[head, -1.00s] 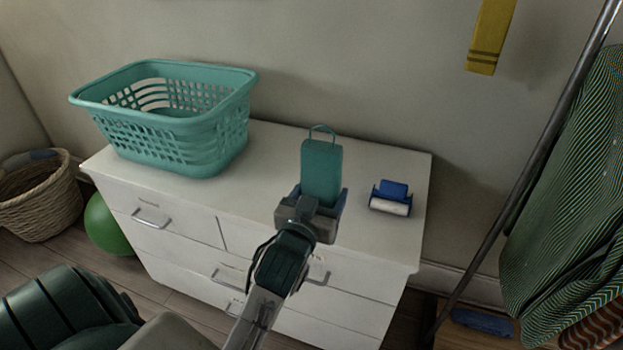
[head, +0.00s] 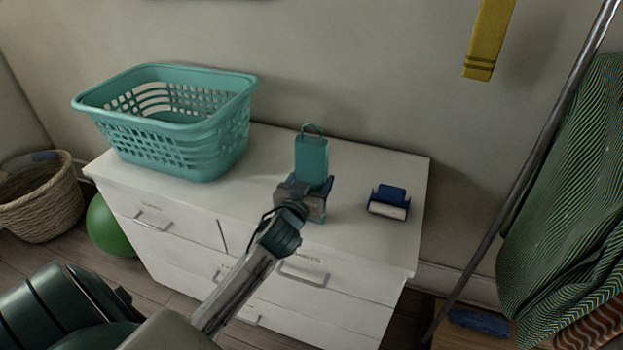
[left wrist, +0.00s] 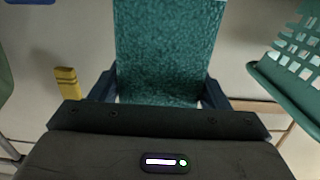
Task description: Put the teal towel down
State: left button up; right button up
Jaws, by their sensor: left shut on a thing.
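The teal towel (head: 312,160) has a hanging loop at its top and stands upright in my left gripper (head: 308,186) in the head view. The gripper is shut on it, over the middle of the white dresser top. In the left wrist view the towel (left wrist: 165,50) fills the space between the two dark fingers (left wrist: 160,92). Whether the towel's lower end touches the dresser top is hard to tell. My right gripper is not in view.
A teal laundry basket (head: 170,120) stands on the left of the white dresser (head: 270,140). A blue and white lint roller (head: 388,201) lies to the right. A yellow towel (head: 488,38) hangs on the wall. A metal pole (head: 530,160) and striped green cloth (head: 568,210) are at right.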

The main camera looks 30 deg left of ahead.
pick_arm(q)
jog(key=shift+f, duration=0.15)
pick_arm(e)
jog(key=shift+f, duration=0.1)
pick_arm(q)
jog(key=o, duration=1.2)
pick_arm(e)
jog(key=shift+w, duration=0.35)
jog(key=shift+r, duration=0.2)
pick_arm(q)
jog(key=shift+s, duration=0.1)
jog(key=shift+b+v, duration=1.35)
jog(key=shift+v, duration=4.6)
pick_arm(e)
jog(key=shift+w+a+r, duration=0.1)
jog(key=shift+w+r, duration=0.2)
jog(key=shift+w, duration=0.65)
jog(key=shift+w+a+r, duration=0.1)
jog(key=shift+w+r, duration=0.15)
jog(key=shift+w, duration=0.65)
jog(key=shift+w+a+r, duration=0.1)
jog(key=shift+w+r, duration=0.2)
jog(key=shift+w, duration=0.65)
pick_arm(q)
jog(key=shift+d, duration=0.1)
